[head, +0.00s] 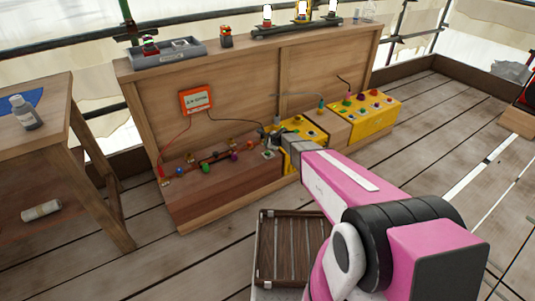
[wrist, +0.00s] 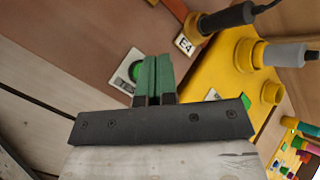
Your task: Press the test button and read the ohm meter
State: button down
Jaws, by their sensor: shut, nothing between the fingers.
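The orange meter (head: 196,100) hangs on the wooden back panel in the head view. Its pale display carries dark marks too small to read, and thin leads run down from it. My gripper (head: 272,140) is at the right end of the low wooden bench, beside the yellow box. In the wrist view, the green fingers of my gripper (wrist: 153,60) are shut together with nothing between them. A round green button (wrist: 135,71) on a white plate shows just left of the fingertips, partly hidden by them. I cannot tell whether they touch it.
Yellow boxes (head: 375,104) with coloured knobs stand right of the gripper. Several coloured posts line the bench (head: 215,190). A label marked E4 (wrist: 185,43) is near the fingers. A slatted crate (head: 290,250) is below my arm. A wooden table (head: 55,90) stands at left.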

aim_at(267, 153)
jog(key=shift+f, duration=1.45)
jog(key=shift+f, duration=0.15)
dwell(0.9)
jog(key=shift+f, duration=0.3)
jog(key=shift+f, duration=0.4)
dwell(0.7)
jog(key=shift+r, duration=0.9)
jog(key=shift+r, duration=2.5)
